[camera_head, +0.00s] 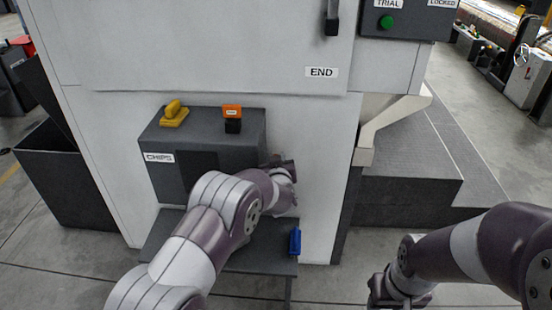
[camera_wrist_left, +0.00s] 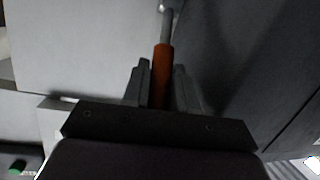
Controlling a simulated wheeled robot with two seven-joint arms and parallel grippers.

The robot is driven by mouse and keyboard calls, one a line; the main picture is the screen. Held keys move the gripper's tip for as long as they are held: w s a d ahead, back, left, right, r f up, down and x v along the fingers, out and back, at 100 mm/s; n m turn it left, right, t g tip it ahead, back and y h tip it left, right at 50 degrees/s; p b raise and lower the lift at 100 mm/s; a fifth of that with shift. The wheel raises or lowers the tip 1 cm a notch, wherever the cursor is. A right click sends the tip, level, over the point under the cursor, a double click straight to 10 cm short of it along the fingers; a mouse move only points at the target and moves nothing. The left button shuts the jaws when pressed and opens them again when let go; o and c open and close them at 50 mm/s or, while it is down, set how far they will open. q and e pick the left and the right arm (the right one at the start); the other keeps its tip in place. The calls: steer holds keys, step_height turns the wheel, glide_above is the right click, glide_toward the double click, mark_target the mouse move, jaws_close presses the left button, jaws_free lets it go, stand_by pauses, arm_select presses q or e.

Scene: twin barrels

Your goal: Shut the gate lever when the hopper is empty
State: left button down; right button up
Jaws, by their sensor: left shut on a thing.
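An orange lever handle (camera_wrist_left: 161,70) on a grey metal rod (camera_wrist_left: 166,25) sits between the fingers of my left gripper (camera_wrist_left: 160,82), which is shut on it. In the head view my left gripper (camera_head: 281,170) is at the right side of a dark grey box (camera_head: 250,128) labelled CHIPS, and the lever is hidden there. I cannot see inside the box, so its contents cannot be told. My right gripper (camera_head: 400,296) is low at the right, away from the machine; its fingers are too unclear to judge.
A yellow piece (camera_head: 174,114) and an orange-and-black piece (camera_head: 232,118) sit on the box top. A grey shelf (camera_head: 262,262) below has a blue part (camera_head: 295,242) at its right edge. A dark bin (camera_head: 62,180) stands left, a grey step (camera_head: 415,185) right.

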arm_select(q)
steer(key=c, duration=1)
jaws_free()
steer(key=shift+o, duration=0.2)
steer(key=p+v, duration=0.2)
steer(key=v, duration=1)
steer(key=shift+s, duration=0.3)
